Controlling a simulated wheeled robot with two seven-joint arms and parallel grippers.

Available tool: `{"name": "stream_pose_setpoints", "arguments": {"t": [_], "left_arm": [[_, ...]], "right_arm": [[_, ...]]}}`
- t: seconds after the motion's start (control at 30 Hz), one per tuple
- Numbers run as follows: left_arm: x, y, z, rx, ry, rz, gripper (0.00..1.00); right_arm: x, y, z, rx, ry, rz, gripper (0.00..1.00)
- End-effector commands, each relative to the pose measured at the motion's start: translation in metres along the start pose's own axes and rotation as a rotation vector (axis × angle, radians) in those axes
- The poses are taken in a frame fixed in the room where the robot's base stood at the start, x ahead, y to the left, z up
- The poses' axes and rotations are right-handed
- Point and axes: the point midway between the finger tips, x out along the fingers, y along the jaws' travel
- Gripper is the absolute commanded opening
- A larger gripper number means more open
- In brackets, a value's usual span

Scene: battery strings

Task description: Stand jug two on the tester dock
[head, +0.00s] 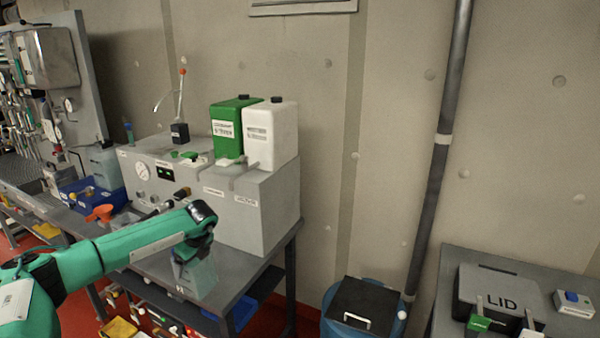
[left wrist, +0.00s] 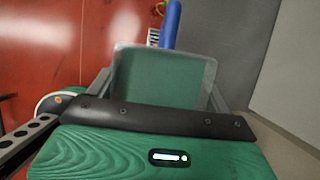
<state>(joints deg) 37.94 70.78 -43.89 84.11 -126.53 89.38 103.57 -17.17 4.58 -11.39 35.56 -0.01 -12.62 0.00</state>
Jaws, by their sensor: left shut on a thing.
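My left gripper (head: 194,245) reaches in over the front of the grey workbench, pointing down. It is shut on a pale, see-through jug (head: 198,278), which also shows between the fingers in the left wrist view (left wrist: 165,75). A small dark mark shows low on the jug, too small to read surely. I cannot tell whether the jug touches the bench. A similar grey jug (head: 104,165) stands at the back left. A grey unit with a gauge and green display (head: 165,172) stands behind the gripper; I cannot tell which part is the tester dock. My right gripper is not in view.
A green canister (head: 229,125) and a white canister (head: 272,137) stand on the grey unit. A blue bin (head: 82,192) and an orange funnel (head: 100,213) are at left. A blue drum (head: 332,325) with a black lid and a case marked LID (head: 500,290) are at right.

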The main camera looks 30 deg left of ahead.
Motion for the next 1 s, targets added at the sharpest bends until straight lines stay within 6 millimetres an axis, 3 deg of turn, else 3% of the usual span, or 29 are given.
{"name": "stream_pose_setpoints", "arguments": {"t": [0.27, 0.7, 1.0], "left_arm": [[-0.003, -0.001, -0.011, 0.082, -0.001, -0.037, 0.2], [-0.024, -0.003, -0.11, 0.834, -0.001, -0.349, 0.2], [-0.042, 0.0, -0.162, 1.294, -0.001, -0.542, 0.2]], "right_arm": [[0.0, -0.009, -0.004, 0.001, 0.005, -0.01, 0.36], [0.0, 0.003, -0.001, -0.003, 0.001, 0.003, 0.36], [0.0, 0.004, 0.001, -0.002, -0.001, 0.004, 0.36]]}}
